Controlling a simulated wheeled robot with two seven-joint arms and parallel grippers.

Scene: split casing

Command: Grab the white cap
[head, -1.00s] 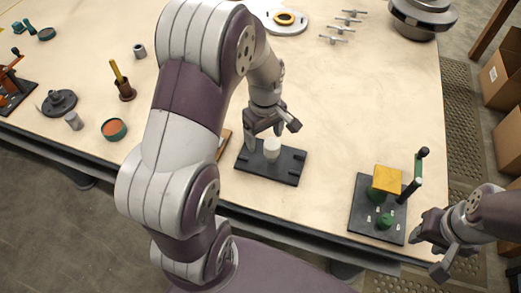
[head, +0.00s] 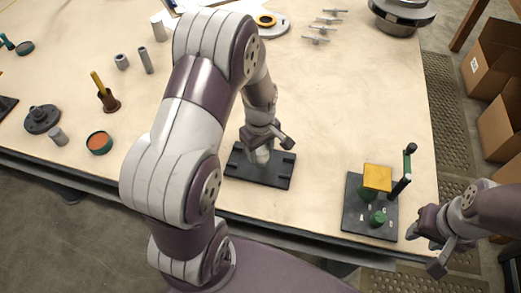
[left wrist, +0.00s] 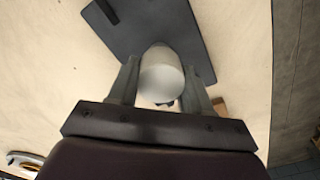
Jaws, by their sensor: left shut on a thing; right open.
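The white cap (left wrist: 162,76) is a pale rounded cylinder between my left gripper's fingers in the left wrist view. In the head view the cap (head: 260,156) shows just under the left gripper, over a black base plate (head: 240,171). My left gripper (head: 264,145) is shut on the cap; it also shows in the left wrist view (left wrist: 162,84). I cannot tell whether the cap still touches the plate (left wrist: 175,25). My right gripper (head: 427,248) is open and empty, off the table's right front edge.
A black board (head: 369,222) with a yellow block (head: 377,177), green parts and an upright handle stands at the right front. The table (head: 330,95) is clear behind the plate.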

